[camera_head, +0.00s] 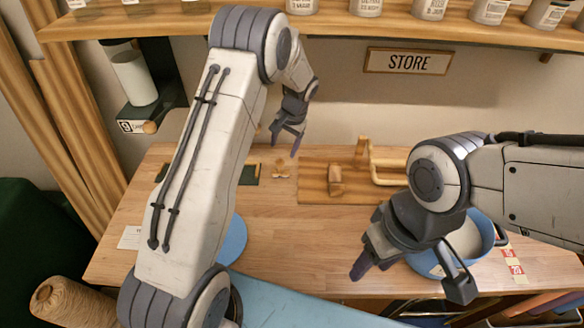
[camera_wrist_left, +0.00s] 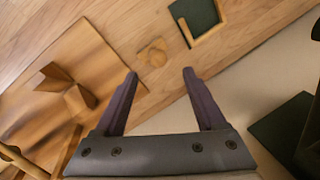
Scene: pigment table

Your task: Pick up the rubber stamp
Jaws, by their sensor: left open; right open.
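A small wooden piece with a rounded knob, which looks like the rubber stamp (camera_head: 281,169), stands on the table towards the back. It also shows in the left wrist view (camera_wrist_left: 153,54), beyond the fingertips and between their lines. My left gripper (camera_head: 286,143) is open and empty, above the table near the stamp and apart from it. Its two fingers show spread in the left wrist view (camera_wrist_left: 159,74). My right gripper (camera_head: 410,278) is open over the table's front right, in front of a blue bowl (camera_head: 481,240), far from the stamp.
A dark green pad with a wooden edge (camera_wrist_left: 203,20) lies beside the stamp. On the other side is a wooden board (camera_head: 313,184) with a block (camera_head: 335,182) and a wooden handle-like frame (camera_head: 388,165). A blue disc (camera_head: 234,240) lies partly behind my left arm. The middle table is clear.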

